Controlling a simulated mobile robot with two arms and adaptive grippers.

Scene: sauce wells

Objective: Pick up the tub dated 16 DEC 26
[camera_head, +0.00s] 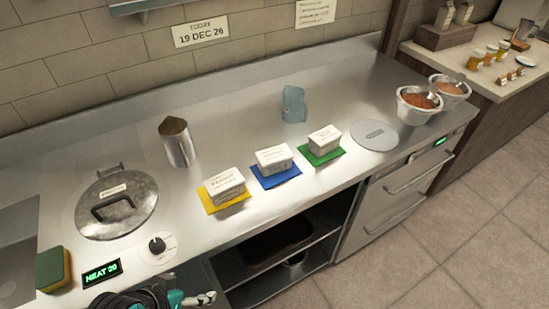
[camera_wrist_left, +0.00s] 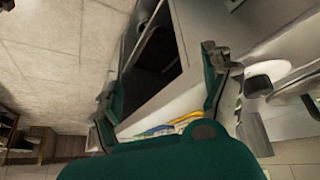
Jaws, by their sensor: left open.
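Three white tubs with printed lids stand in a row on the steel counter: one (camera_head: 224,184) on a yellow mat (camera_head: 212,206), one (camera_head: 274,158) on a blue mat (camera_head: 258,180), one (camera_head: 325,139) on a green mat (camera_head: 313,158). The lid print is too small to read, so I cannot tell which is dated 16 DEC 26. My left gripper (camera_head: 203,299) is at the bottom edge, in front of the counter and well short of the tubs. In the left wrist view its fingers (camera_wrist_left: 165,100) are apart with nothing held. My right gripper is not in view.
A lidded round well (camera_head: 117,205), a knob (camera_head: 157,246), a heat display (camera_head: 101,272) and a sponge (camera_head: 54,268) are at left. A metal jug (camera_head: 177,142) and a blue-grey object (camera_head: 294,104) stand behind the tubs. A grey disc (camera_head: 374,135) and bowls (camera_head: 417,105) are at right.

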